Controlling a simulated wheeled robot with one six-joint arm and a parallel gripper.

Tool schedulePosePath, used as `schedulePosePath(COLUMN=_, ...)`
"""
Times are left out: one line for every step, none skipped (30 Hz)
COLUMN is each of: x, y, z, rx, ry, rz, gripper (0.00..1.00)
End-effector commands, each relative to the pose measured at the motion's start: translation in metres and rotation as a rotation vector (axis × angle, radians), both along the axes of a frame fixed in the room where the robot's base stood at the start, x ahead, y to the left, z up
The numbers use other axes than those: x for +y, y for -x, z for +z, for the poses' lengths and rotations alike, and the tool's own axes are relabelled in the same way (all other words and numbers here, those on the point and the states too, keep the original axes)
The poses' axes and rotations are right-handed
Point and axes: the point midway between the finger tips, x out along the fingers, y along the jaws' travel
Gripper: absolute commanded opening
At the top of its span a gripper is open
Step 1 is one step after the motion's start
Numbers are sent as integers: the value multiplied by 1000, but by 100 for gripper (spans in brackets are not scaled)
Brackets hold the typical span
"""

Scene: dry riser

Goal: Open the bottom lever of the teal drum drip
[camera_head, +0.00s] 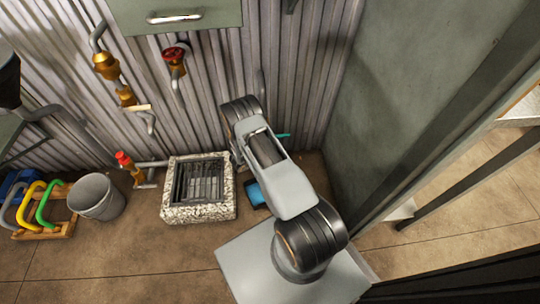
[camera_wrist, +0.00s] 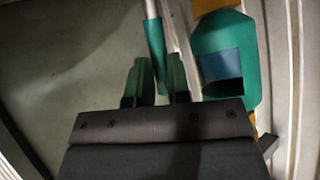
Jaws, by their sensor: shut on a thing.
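In the wrist view my gripper (camera_wrist: 158,72) has its two dark fingers closed around a thin teal-sleeved lever (camera_wrist: 155,42). The lever's pale shaft runs up out of the picture. Right beside it is a teal body (camera_wrist: 245,50) with a blue-grey square face and a dark opening, which looks like part of the teal drum drip. In the head view my arm hides the gripper and most of the drip. Only a small teal piece (camera_head: 284,135) shows right of my arm. I cannot tell how far the lever is turned.
A stone-rimmed floor drain (camera_head: 197,212), a grey bucket (camera_head: 96,196) and a rack with coloured handles (camera_head: 42,226) stand left of my arm. A blue object (camera_head: 256,194) lies beside the arm. Brass valves and pipes (camera_head: 106,65) line the corrugated wall. A grey panel (camera_head: 400,80) stands close on the right.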

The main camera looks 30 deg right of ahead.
Motion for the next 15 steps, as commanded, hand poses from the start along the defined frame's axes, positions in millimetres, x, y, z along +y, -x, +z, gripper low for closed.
schedulePosePath(x=2, y=0, z=-2, rx=10, ry=19, rz=0, gripper=0)
schedulePosePath(x=2, y=-1, z=-2, rx=14, ry=28, rz=-1, gripper=0)
schedulePosePath(x=3, y=-1, z=-2, rx=19, ry=41, rz=0, gripper=0)
schedulePosePath(x=4, y=-2, z=-2, rx=24, ry=49, rz=0, gripper=0)
schedulePosePath(x=4, y=-2, z=-2, rx=27, ry=56, rz=0, gripper=0)
schedulePosePath(x=5, y=-2, z=-2, rx=30, ry=64, rz=-1, gripper=0)
schedulePosePath(x=5, y=-2, z=-1, rx=33, ry=70, rz=-2, gripper=0)
schedulePosePath(x=5, y=-2, z=-1, rx=36, ry=75, rz=-1, gripper=0)
schedulePosePath(x=6, y=-2, z=-1, rx=38, ry=79, rz=-1, gripper=0)
schedulePosePath(x=6, y=-2, z=-1, rx=40, ry=83, rz=-1, gripper=0)
schedulePosePath(x=6, y=-2, z=-1, rx=41, ry=85, rz=-2, gripper=0)
schedulePosePath(x=6, y=-2, z=-1, rx=43, ry=87, rz=-2, gripper=0)
schedulePosePath(x=6, y=-2, z=-1, rx=43, ry=89, rz=-2, gripper=0)
schedulePosePath(x=6, y=-2, z=-1, rx=43, ry=90, rz=-2, gripper=0)
schedulePosePath(x=6, y=-2, z=0, rx=44, ry=91, rz=-2, gripper=0)
